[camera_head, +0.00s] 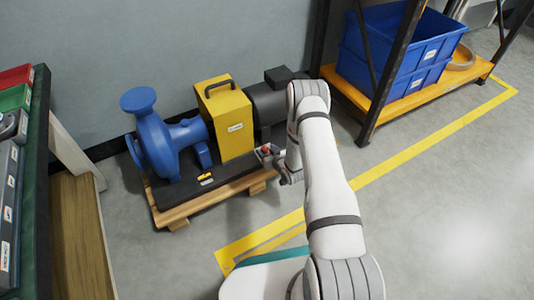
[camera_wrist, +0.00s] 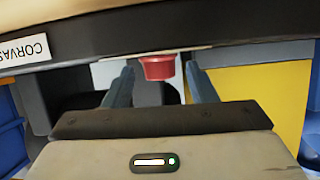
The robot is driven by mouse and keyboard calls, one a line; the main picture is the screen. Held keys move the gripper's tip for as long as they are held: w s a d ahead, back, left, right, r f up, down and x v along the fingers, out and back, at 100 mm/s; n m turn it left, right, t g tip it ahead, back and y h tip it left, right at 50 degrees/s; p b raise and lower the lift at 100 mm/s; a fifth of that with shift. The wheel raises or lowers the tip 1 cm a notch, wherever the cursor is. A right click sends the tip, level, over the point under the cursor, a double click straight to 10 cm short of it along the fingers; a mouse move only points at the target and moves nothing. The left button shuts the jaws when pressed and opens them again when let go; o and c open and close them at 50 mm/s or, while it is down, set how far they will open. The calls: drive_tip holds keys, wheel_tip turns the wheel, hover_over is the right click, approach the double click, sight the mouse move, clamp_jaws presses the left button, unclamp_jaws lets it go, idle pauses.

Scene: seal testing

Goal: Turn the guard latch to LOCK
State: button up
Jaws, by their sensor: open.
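The yellow guard (camera_head: 230,120) with a black handle on top stands between the blue pump and the dark motor. A small red knob (camera_head: 266,150) shows low beside its right side. I cannot tell for sure whether this knob is the guard latch, and no LOCK mark is readable. In the wrist view the red knob (camera_wrist: 158,69) sits between the two grey fingers of my gripper (camera_wrist: 158,78). The fingers are open, with a gap visible on each side of the knob. In the head view my gripper is small and partly hidden by the arm.
The blue pump (camera_head: 165,140) and dark motor (camera_head: 268,105) share a dark base on a wooden pallet (camera_head: 172,216). A small yellow piece (camera_head: 205,178) is on the base. A rack with blue bins (camera_head: 390,50) stands right. The floor at right is clear.

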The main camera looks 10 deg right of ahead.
drive_tip(key=shift+w, duration=0.1)
drive_tip(key=shift+c, duration=0.5)
drive_tip(key=c, duration=0.9)
drive_tip(key=shift+n+y, duration=0.3)
drive_tip(key=n+g+y, duration=0.1)
drive_tip(key=n, duration=0.1)
drive_tip(key=n+g+y, duration=0.1)
drive_tip(key=y, duration=0.1)
drive_tip(key=d+n+g+y, duration=0.1)
drive_tip(key=n+y, duration=0.1)
drive_tip(key=shift+w+n+g, duration=0.3)
drive_tip(key=shift+w+g, duration=0.05)
drive_tip(key=shift+g, duration=0.05)
drive_tip(key=n+g+y, duration=0.1)
drive_tip(key=g, duration=0.1)
drive_tip(key=n+g+y, duration=0.1)
drive_tip(key=n, duration=0.1)
drive_tip(key=shift+w+d+g, duration=0.1)
drive_tip(key=shift+w+g, duration=0.1)
drive_tip(key=shift+g, duration=0.2)
drive_tip(key=shift+w+n+g+y, duration=0.2)
drive_tip(key=shift+n+g+y, duration=0.6)
drive_tip(key=shift+n+g, duration=1.1)
